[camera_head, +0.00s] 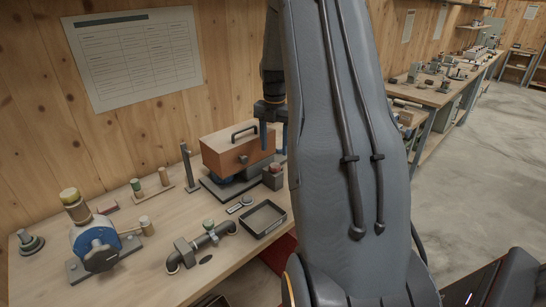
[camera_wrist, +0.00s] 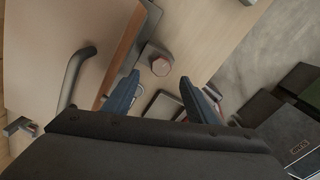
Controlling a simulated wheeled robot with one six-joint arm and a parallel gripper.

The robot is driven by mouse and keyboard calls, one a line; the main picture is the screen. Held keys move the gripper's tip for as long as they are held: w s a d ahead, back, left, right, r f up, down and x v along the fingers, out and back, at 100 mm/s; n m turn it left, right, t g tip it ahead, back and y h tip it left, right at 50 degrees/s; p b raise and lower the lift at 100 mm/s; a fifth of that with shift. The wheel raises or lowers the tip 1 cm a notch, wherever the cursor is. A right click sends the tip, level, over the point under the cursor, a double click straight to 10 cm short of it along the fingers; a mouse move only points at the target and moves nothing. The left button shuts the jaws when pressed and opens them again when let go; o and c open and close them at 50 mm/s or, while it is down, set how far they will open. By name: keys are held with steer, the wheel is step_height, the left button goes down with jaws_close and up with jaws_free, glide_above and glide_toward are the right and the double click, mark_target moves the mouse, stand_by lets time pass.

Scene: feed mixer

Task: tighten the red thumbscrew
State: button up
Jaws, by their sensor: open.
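A reddish faceted knob (camera_wrist: 160,66), which looks like the red thumbscrew, sits on a grey block just beyond my fingertips in the wrist view. In the head view a dark block with a reddish top (camera_head: 273,171) stands at the right front of the orange-brown box (camera_head: 228,152). My gripper (camera_head: 273,136) is open, with its blue fingers pointing down beside the right end of the box. In the wrist view the fingers of my gripper (camera_wrist: 159,84) are spread with nothing between them, apart from the knob. My arm hides the bench to the right.
The box has a dark handle (camera_wrist: 78,75) on top, close to my left finger in the wrist view. A black tray (camera_head: 263,219), a pipe fitting (camera_head: 207,240) and a blue pump-like machine (camera_head: 97,243) stand on the bench. Concrete floor (camera_head: 475,170) lies open at right.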

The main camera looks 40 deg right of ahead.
mark_target(275, 165)
steer(key=shift+f+p, duration=1.3)
steer(key=shift+f, duration=2.15)
steer(key=shift+s, duration=0.1)
steer(key=c, duration=1.1)
steer(key=shift+o, duration=0.2)
